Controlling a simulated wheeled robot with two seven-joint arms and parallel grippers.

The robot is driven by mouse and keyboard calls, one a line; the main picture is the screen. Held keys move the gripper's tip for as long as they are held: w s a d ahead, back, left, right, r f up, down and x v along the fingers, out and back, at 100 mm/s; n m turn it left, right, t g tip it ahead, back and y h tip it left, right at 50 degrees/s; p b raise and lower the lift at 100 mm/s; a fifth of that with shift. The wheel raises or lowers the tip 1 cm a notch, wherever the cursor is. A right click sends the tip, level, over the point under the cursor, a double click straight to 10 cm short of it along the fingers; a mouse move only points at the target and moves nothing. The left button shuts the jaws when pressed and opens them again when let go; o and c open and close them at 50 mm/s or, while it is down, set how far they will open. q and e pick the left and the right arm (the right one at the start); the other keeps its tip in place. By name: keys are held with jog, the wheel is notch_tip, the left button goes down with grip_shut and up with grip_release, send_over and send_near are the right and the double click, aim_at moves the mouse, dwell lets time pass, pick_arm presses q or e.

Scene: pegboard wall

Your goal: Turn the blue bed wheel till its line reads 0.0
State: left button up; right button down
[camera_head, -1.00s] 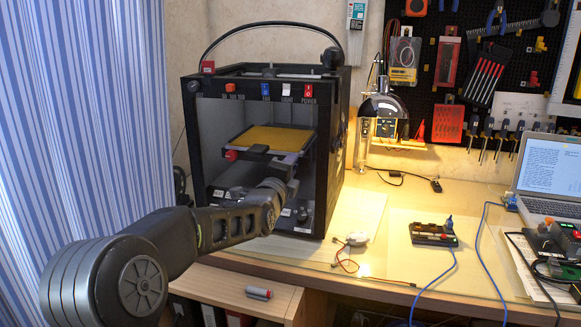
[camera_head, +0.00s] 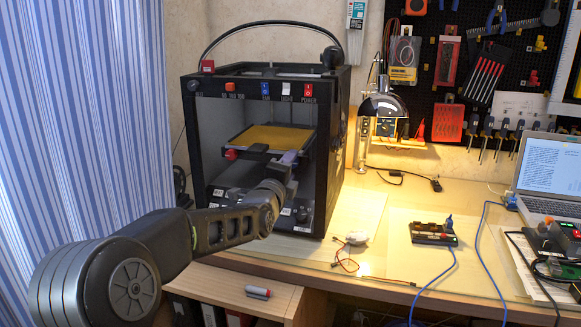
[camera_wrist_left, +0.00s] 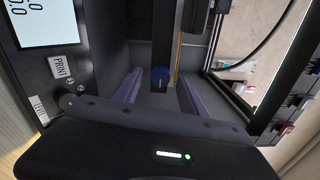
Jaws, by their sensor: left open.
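The blue bed wheel (camera_wrist_left: 160,76) shows as a small round knob at the end of a dark bar under the bed, in the left wrist view. My open left gripper (camera_wrist_left: 160,84) has one purple-grey finger on each side of the wheel in that picture. I cannot tell whether they touch it. In the head view the left gripper (camera_head: 289,158) is inside the printer's open front, below the yellow-topped bed (camera_head: 274,138), and the blue wheel does not show there. The screen (camera_wrist_left: 45,22) is cut off at the edge, with partial figures ending in 0. My right gripper is not in view.
The black printer frame (camera_head: 326,165) stands close to the right of the gripper. A red knob (camera_head: 231,155) sits at the bed's front left. The PRINT button (camera_wrist_left: 60,67) and a dark knob (camera_wrist_left: 68,101) are on the panel. A lamp (camera_head: 383,105) stands right of the printer.

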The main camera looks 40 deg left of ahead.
pick_arm(q)
jog(key=v, duration=0.7)
dwell(0.4)
